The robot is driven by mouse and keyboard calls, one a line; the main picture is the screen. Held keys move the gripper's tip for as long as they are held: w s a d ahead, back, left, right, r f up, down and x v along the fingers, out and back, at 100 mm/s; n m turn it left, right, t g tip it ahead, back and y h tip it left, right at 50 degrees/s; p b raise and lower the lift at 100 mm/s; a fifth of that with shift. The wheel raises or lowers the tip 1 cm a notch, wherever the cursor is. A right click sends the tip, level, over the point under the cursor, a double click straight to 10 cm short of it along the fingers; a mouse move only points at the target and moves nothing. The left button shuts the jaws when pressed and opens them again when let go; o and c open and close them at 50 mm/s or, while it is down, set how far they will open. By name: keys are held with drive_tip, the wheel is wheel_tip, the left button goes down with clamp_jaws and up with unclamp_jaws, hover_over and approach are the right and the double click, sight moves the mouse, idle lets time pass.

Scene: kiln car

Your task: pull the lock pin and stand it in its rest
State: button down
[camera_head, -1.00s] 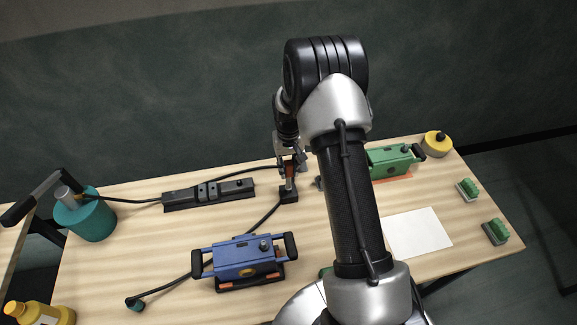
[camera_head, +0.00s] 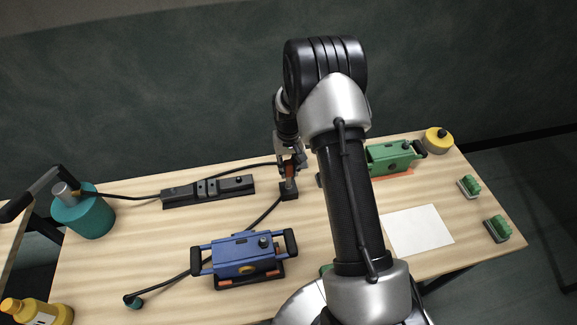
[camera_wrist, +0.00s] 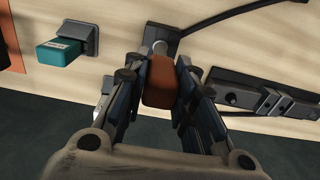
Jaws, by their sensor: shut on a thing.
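The lock pin shows its orange-red grip in the wrist view (camera_wrist: 160,82) and, small, in the head view (camera_head: 289,169). My gripper (camera_wrist: 158,75) is shut on this grip. The pin hangs roughly upright at a small black block (camera_head: 289,191), which stands on the table. The block also shows behind the grip in the wrist view (camera_wrist: 150,33), with a grey round metal part at it. Only a short bit of metal shows between grip and block. My gripper hides how deep the pin sits.
A black rail with clamps (camera_head: 208,191) lies left of the block. A blue handled unit (camera_head: 238,260) is nearer, and a green one (camera_head: 390,157) is to the right. A teal canister (camera_head: 84,216) stands at left. White paper (camera_head: 418,230) lies at right. Cables run near the block.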

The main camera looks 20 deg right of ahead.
drive_tip(key=c, duration=1.2)
unclamp_jaws()
drive_tip(key=shift+c, duration=0.2)
drive_tip(key=shift+o, duration=1.2)
drive_tip(key=shift+r, duration=0.15)
drive_tip(key=shift+r+p, duration=1.3)
drive_tip(key=shift+r, duration=0.8)
